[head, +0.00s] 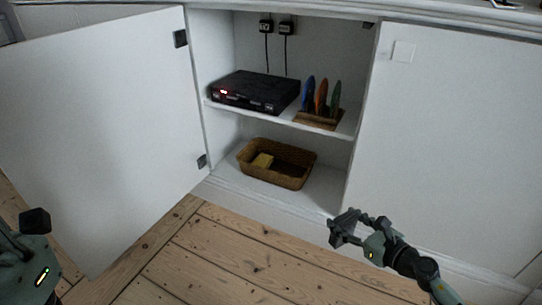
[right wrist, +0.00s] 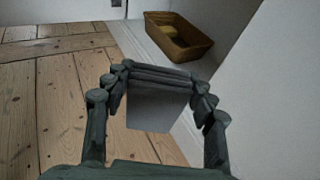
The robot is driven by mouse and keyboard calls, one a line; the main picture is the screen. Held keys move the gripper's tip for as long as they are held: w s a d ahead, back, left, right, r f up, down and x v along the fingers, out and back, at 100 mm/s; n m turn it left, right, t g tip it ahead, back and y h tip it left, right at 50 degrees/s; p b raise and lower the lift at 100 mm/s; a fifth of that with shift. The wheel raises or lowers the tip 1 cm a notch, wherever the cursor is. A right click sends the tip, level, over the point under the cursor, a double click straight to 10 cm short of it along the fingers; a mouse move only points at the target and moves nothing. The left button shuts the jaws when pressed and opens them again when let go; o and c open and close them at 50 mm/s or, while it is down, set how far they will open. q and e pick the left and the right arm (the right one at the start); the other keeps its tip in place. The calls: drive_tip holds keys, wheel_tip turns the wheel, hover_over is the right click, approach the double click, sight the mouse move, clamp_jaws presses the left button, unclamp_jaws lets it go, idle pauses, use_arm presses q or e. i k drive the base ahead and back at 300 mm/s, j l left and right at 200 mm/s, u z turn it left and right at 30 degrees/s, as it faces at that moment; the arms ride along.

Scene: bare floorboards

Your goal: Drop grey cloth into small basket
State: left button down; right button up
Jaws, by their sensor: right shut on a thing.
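The small brown wicker basket (head: 288,181) stands on the bottom shelf of the open cabinet. It also shows at the top of the right wrist view (right wrist: 181,50). My right gripper (head: 343,228) is in front of the cabinet, to the right of the basket and nearer to me. In the right wrist view its fingers (right wrist: 155,76) are closed around the grey cloth (right wrist: 158,108), a flat grey patch between them. In the head view the cloth cannot be told apart from the dark fingers.
A yellow item (head: 263,160) lies in the basket. A black box (head: 256,91) with a red light and a wooden rack (head: 318,121) with colourful upright pieces stand on the upper shelf. The open door (head: 95,130) is at left, a white panel (head: 450,140) at right. Floorboards in front are clear.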

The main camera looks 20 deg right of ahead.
sight(277, 164)
drive_tip(key=i+l, duration=0.1)
drive_tip(key=i, duration=1.05)
